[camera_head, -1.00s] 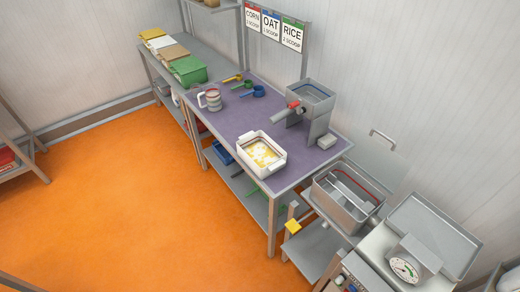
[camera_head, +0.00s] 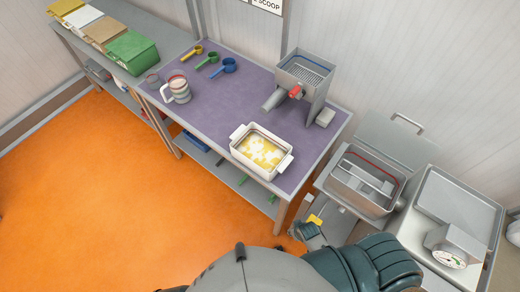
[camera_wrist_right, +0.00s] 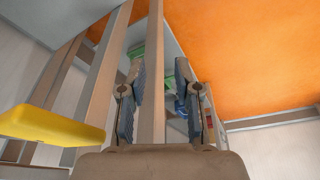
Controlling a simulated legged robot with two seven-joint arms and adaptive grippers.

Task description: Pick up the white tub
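The white tub (camera_head: 235,147) is a rectangular tray with end handles and yellow-and-white contents. It stands upright on the front right part of the purple worktop (camera_head: 210,112). My right gripper (camera_head: 305,230) is small in the head view, below and right of the tub, under the worktop's height and apart from the tub. In the right wrist view my right gripper (camera_wrist_right: 160,70) has its two fingers spread with nothing held between them. The tub is not seen in that view. My left gripper is not in view.
A yellow pad (camera_head: 315,219) is close to my right gripper. A table leg (camera_wrist_right: 152,75) stands beyond the fingers. A metal mill (camera_head: 305,85), a jug (camera_head: 177,90) and coloured scoops stand on the worktop. A metal basin (camera_head: 362,182) and a dial scale (camera_head: 455,245) are at right.

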